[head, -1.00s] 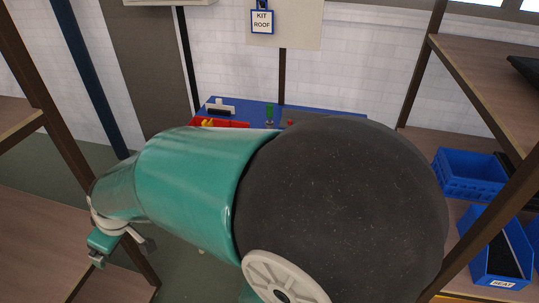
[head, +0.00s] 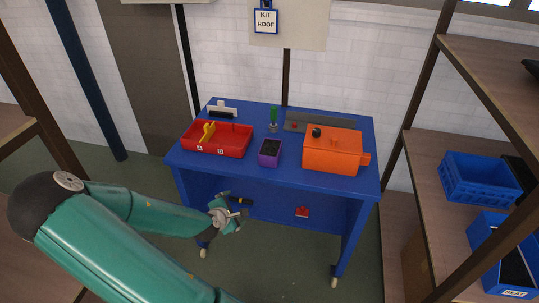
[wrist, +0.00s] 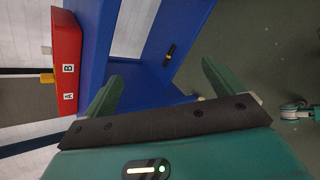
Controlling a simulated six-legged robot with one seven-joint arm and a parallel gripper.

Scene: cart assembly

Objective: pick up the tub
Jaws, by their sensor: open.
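A small purple tub (head: 269,158) with dark contents stands upright on the blue cart's top (head: 215,173), between a red carrier and an orange box. My gripper (head: 238,212) is in front of the cart's left part, below the level of its top and apart from the tub. In the wrist view my gripper (wrist: 160,85) has its two green fingers spread with nothing between them. The tub does not show in the wrist view.
The red carrier (head: 232,151) has a yellow handle and also shows in the wrist view (wrist: 66,50). The orange box (head: 330,155) is right of the tub. A small green plant (head: 273,116) stands behind it. Shelves with blue bins (head: 480,180) stand at the right.

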